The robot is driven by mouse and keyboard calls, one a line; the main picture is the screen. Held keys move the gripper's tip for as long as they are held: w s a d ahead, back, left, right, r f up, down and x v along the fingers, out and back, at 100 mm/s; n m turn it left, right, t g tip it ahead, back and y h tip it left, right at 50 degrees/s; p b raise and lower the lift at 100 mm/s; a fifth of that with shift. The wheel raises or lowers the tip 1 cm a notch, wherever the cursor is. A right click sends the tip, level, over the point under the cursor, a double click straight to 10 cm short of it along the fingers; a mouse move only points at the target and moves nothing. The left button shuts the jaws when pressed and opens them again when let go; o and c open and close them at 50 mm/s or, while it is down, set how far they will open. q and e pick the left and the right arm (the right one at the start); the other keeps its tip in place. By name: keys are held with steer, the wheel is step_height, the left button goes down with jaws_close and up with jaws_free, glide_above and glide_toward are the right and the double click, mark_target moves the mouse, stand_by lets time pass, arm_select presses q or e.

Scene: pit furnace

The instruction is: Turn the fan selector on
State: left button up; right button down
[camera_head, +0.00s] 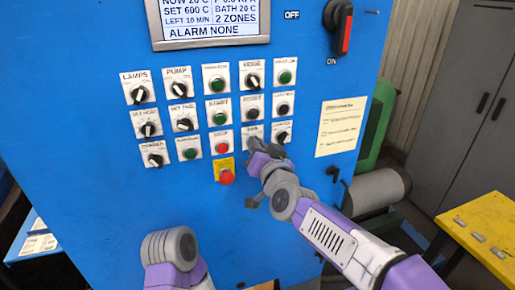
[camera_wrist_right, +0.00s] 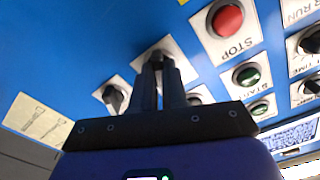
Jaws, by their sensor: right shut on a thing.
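The fan selector is a black knob on a small white plate (camera_head: 251,130) in the lower row of the blue panel. My right gripper (camera_head: 255,146) reaches up to this plate from below and covers most of its knob. In the right wrist view, the two dark fingers of my right gripper (camera_wrist_right: 160,72) are closed on the black knob of the selector (camera_wrist_right: 157,55). The fingers hide much of the knob, so I cannot tell which way it points. My left arm shows at the bottom of the head view, but its gripper is not visible.
A red emergency button (camera_head: 227,177) on a yellow plate sits left below my right gripper. Another selector (camera_head: 282,137) is close on the right, and a red stop button (camera_wrist_right: 227,19) is nearby. A display (camera_head: 212,20) and a red-handled switch (camera_head: 345,30) are higher up.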

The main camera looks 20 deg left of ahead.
steer(key=shift+m, duration=0.4)
steer(key=c, duration=1.2)
jaws_free()
steer(key=shift+o, duration=0.2)
steer(key=v, duration=0.7)
steer(key=shift+s+d, duration=0.2)
steer(key=shift+s, duration=0.05)
steer(key=shift+f, duration=0.15)
